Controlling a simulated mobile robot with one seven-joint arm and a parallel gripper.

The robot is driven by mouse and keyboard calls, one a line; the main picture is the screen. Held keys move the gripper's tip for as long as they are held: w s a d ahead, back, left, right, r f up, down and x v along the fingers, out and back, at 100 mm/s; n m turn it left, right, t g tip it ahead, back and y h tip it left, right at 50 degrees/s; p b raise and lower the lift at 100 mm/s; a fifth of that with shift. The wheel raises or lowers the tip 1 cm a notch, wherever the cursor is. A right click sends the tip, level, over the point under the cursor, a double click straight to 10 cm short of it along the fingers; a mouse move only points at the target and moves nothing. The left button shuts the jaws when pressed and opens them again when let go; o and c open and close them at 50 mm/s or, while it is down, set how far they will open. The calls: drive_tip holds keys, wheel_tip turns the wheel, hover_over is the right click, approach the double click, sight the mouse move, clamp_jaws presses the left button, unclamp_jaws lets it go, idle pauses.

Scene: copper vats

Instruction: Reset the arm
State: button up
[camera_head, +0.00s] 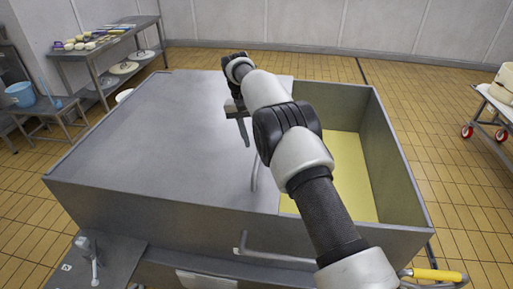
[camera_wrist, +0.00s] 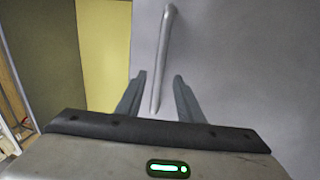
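My arm reaches out over a large grey metal vat (camera_head: 130,195). My gripper (camera_head: 243,125) is above the vat's flat grey lid (camera_head: 165,115), partly hidden by my own arm. In the wrist view, my gripper (camera_wrist: 160,76) has its two fingers apart, with nothing held. A grey bar handle (camera_head: 255,172) stands on the lid near the opening. In the wrist view the handle (camera_wrist: 166,50) runs between the fingers in the picture, without visible contact; its depth relative to them is unclear.
The vat's right part is open, with a yellow surface (camera_head: 352,170) inside. A metal bar (camera_head: 275,257) and a yellow handle (camera_head: 437,275) are at the front. A shelf table (camera_head: 105,45) and a blue bucket (camera_head: 20,94) stand left, a wheeled cart (camera_head: 493,112) right. Tiled floor (camera_head: 440,135) is clear.

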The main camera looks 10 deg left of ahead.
drive_tip(key=shift+a+r, duration=0.15)
drive_tip(key=shift+r, duration=0.55)
drive_tip(key=shift+a+r, duration=0.1)
drive_tip(key=shift+r, duration=0.55)
drive_tip(key=s+d+r+t, duration=0.1)
drive_tip(key=d+r, duration=0.6)
drive_tip(key=r, duration=0.5)
drive_tip(key=s+d+r+t+y, duration=0.1)
drive_tip(key=s+d+r+y, duration=0.1)
drive_tip(key=s+d+r, duration=0.85)
drive_tip(key=s+d+r+t, duration=0.1)
drive_tip(key=s+d, duration=0.3)
drive_tip(key=s, duration=0.4)
drive_tip(key=s+d+r+t, duration=0.1)
drive_tip(key=s+d, duration=0.2)
drive_tip(key=s, duration=0.4)
drive_tip(key=s+d+f+t, duration=0.1)
drive_tip(key=s+d+f, duration=0.1)
drive_tip(key=s+f, duration=0.4)
drive_tip(key=s, duration=0.5)
drive_tip(key=shift+d+t, duration=0.3)
drive_tip(key=shift+f, duration=0.1)
